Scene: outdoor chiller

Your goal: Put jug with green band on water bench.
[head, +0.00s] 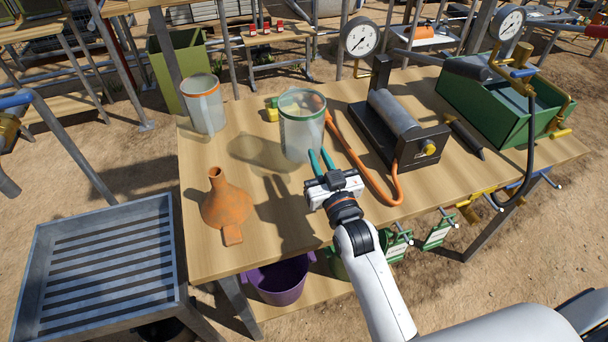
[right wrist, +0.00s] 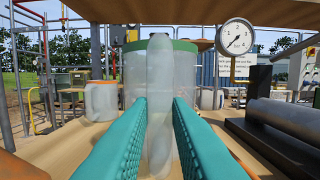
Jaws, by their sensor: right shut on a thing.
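The clear jug with a green band (head: 302,138) is upright at the wooden table (head: 245,255), near its middle; I cannot tell whether its base touches the top. My right gripper (head: 321,163) is at its near side, with teal fingers shut on its handle. In the right wrist view the handle (right wrist: 160,110) stands between the fingers, and the green rim (right wrist: 185,46) shows behind it. A grey slatted metal bench (head: 100,215) stands at the left; no label shows whether it is the water bench. My left gripper is not in view.
A jug with an orange band (head: 204,105) stands left of the held jug. Right are an orange hose (head: 362,172), a roller device (head: 400,125) and a green box (head: 490,103). The slatted bench is empty.

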